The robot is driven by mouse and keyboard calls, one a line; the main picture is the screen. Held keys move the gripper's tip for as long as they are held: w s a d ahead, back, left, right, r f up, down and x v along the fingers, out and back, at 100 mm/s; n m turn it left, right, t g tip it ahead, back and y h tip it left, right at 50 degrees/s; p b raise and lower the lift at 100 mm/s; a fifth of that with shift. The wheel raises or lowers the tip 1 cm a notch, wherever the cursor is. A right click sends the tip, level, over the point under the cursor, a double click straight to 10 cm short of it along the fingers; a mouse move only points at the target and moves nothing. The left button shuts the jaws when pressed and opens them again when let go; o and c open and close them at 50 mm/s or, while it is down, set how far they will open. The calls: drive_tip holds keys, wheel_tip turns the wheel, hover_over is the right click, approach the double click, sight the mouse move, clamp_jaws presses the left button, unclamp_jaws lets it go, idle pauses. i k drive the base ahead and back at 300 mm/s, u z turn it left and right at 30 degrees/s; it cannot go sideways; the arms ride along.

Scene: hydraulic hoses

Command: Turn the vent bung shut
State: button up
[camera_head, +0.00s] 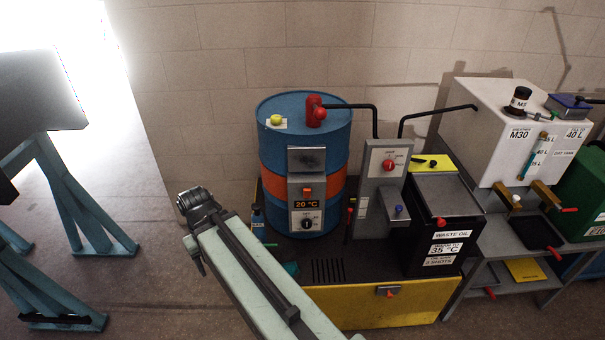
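A blue drum (271,155) with an orange band stands upright against the wall. A small yellow-green knob (276,120), which looks like the vent bung, sits on the left of its lid beside a white label. Whether it is turned open or shut is too small to tell. My arm reaches up from the bottom centre, and its end with my gripper (197,262) is left of the drum, apart from it and lower than the lid. Only a dark pointed part of the gripper shows, so its opening cannot be read.
A red pump (315,111) with a black pipe stands on the lid right of the knob. A grey control panel (384,180), a black waste oil bin (443,225) and a white tank (500,150) are to the right. Teal stands (75,200) are at left, with clear floor between.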

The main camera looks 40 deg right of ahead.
sight(275, 120)
drive_tip(key=z, duration=0.6)
drive_tip(key=k, duration=0.7)
drive_tip(key=z, duration=0.25)
drive_tip(key=i, duration=0.95)
